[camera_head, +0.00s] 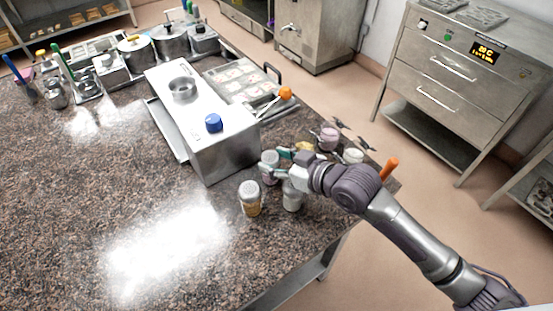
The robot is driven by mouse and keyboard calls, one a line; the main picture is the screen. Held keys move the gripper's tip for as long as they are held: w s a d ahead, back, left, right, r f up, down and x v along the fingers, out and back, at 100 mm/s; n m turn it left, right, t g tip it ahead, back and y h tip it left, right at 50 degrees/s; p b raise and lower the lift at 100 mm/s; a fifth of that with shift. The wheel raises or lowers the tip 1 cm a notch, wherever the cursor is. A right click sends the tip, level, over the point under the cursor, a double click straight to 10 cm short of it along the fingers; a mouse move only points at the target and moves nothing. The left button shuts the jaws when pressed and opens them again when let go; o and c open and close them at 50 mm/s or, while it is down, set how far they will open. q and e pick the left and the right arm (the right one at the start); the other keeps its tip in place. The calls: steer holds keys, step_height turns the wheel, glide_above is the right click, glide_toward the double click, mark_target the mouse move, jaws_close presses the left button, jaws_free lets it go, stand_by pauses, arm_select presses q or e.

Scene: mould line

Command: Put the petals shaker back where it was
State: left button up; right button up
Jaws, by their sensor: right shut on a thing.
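My right gripper (279,165) comes in from the right and is low over the stone counter's near right corner. It is shut on a clear shaker (269,174) with a grey lid and pinkish contents, which looks like the petals shaker. The fingers partly hide it, and I cannot tell whether its base touches the counter. A shaker with amber contents (250,199) stands upright to its lower left. A pale shaker (292,197) stands just below the gripper, close to the fingers. My left gripper is not in view.
A steel box with a blue knob (214,123) stands left of the gripper. The counter's front left is clear.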

steer(key=o, duration=1.2)
steer(key=shift+b+v, duration=0.85)
steer(key=shift+v, duration=5.2)
steer(key=shift+a+r, duration=0.1)
